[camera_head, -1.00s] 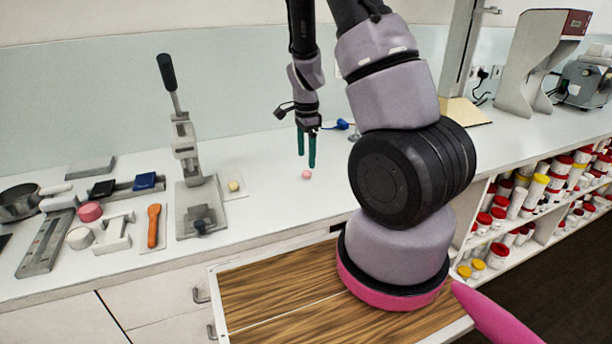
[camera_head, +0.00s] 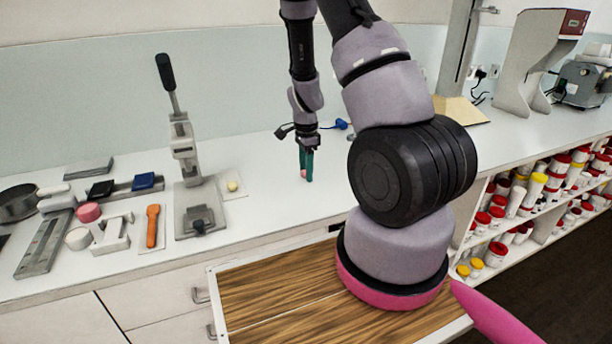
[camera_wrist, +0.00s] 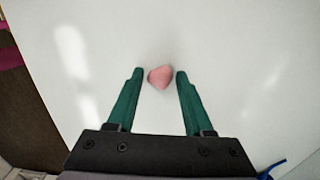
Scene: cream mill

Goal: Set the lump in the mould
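The pink lump (camera_head: 303,174) lies on the white counter, and it also shows in the wrist view (camera_wrist: 160,77). My gripper (camera_head: 306,171) points down over it with green fingers. In the wrist view my gripper (camera_wrist: 159,73) is open, with the lump between its fingertips and a small gap on either side. A grey hand press (camera_head: 188,160) with a black-handled lever stands to the left, its lever up. I cannot tell for sure which piece is the mould.
A small yellow lump (camera_head: 232,186) sits on a pale sheet beside the press. Further left are an orange tool (camera_head: 152,226), a blue block (camera_head: 144,181) and a round dark pan (camera_head: 18,203). The counter around the pink lump is clear.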

